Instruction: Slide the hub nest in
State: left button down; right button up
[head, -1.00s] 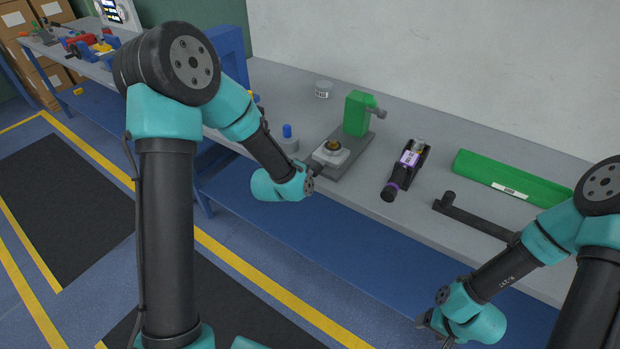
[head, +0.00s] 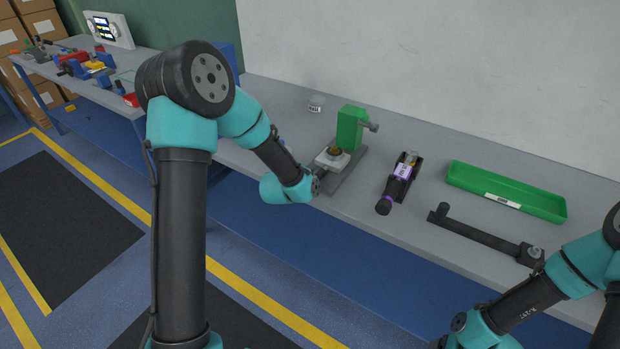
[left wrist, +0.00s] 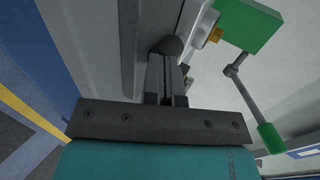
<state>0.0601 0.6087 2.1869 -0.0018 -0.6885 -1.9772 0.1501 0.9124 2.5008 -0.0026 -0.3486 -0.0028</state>
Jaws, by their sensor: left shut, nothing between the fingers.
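The hub nest (head: 331,161) is a small white block with a brass hub (head: 335,151) on top. It sits on a dark grey base (head: 347,176), close in front of the green press (head: 350,128). In the left wrist view the nest's edge (left wrist: 200,28) shows beside the green press head (left wrist: 250,25). My left gripper (head: 318,174) is shut and empty at the nest's front side. Its fingers (left wrist: 166,80) are together by a dark round knob (left wrist: 168,46); whether they touch it is unclear.
A lever with a green handle (left wrist: 270,138) hangs from the press. To the right are a black and purple tool (head: 400,183), a black bar fixture (head: 480,232) and a green tray (head: 505,203). A small labelled jar (head: 316,104) stands behind. The bench's front edge is close.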

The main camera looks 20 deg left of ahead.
pick_arm(q)
jog(key=s+f+v, duration=0.1)
jog(key=v, duration=1.2)
jog(key=shift+a+f, duration=0.2)
jog(key=shift+f, duration=0.05)
jog(key=s+d+f+n+g, duration=0.2)
jog(key=s+f+n+g, duration=0.1)
jog(key=s+f+n, duration=0.2)
jog(key=s+d+f+n+g+h, duration=0.1)
jog(key=s+d+f+n+g, duration=0.2)
jog(key=f+n, duration=0.6)
jog(key=s+d+f+n+g+h, duration=0.1)
jog(key=s+f+n+g, duration=0.4)
jog(key=f, duration=0.7)
jog(key=s+d+n, duration=0.1)
jog(key=s+n, duration=0.1)
jog(key=s, duration=0.1)
jog(key=shift+d+f+n, duration=0.35)
jog(key=shift+f+n, duration=0.05)
